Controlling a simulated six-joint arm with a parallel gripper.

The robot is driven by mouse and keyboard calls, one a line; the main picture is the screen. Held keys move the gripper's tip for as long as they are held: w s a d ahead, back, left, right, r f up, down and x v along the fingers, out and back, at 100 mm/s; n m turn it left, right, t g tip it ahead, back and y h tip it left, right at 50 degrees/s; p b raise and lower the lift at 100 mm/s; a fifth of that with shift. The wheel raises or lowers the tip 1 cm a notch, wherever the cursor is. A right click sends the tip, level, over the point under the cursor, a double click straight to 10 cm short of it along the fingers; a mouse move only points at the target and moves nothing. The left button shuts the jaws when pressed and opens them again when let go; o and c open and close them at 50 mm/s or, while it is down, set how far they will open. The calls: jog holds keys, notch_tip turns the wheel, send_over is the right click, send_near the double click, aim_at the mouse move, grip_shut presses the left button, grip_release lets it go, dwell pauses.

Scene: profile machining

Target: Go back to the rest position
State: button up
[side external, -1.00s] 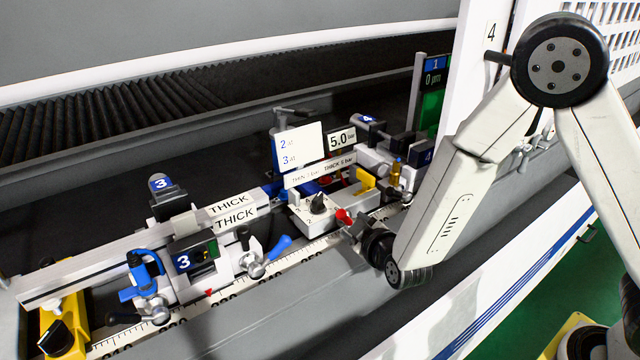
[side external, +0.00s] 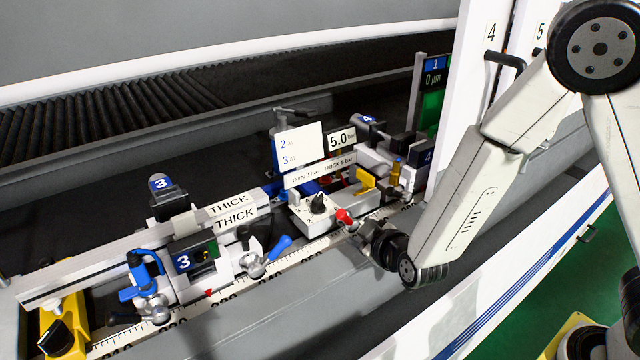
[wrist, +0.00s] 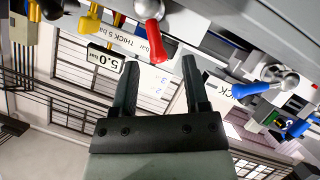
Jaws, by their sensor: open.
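My gripper (wrist: 158,85) shows in the wrist view with its two dark fingers spread apart and nothing between them. In the side view my wrist (side external: 385,245) is in front of the machine, near the red-tipped lever (side external: 345,217); the fingers are hard to make out there. The red lever (wrist: 153,30) also shows in the wrist view, beyond the fingers and apart from them. A rotary knob (side external: 318,204) on a white block is just left of the red lever.
Clamp unit 3 (side external: 190,260) with blue handles stands at the left on the ruler rail. A white sign (side external: 299,147) and a 5.0 bar display (side external: 341,139) stand behind the knob. A white door edge (side external: 470,110) rises at the right. The grey front ledge (side external: 300,305) is clear.

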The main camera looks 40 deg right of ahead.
jog(key=shift+s+d+m+g+y, duration=0.15)
jog(key=shift+d+m+g+y, duration=0.15)
jog(key=shift+g+y, duration=0.3)
jog(key=shift+s+d+m+g+y, duration=0.35)
jog(key=shift+s+g, duration=0.25)
jog(key=shift+g, duration=0.3)
jog(key=s+d+m+g, duration=0.1)
jog(key=s+d+g, duration=0.2)
jog(key=s, duration=0.3)
jog(key=s+d+r+m+g, duration=0.1)
jog(key=s+d+m+g, duration=0.1)
jog(key=s+d+g, duration=0.2)
jog(key=shift+s+g+y, duration=0.3)
jog(key=shift+s+y, duration=0.05)
jog(key=shift+s, duration=0.8)
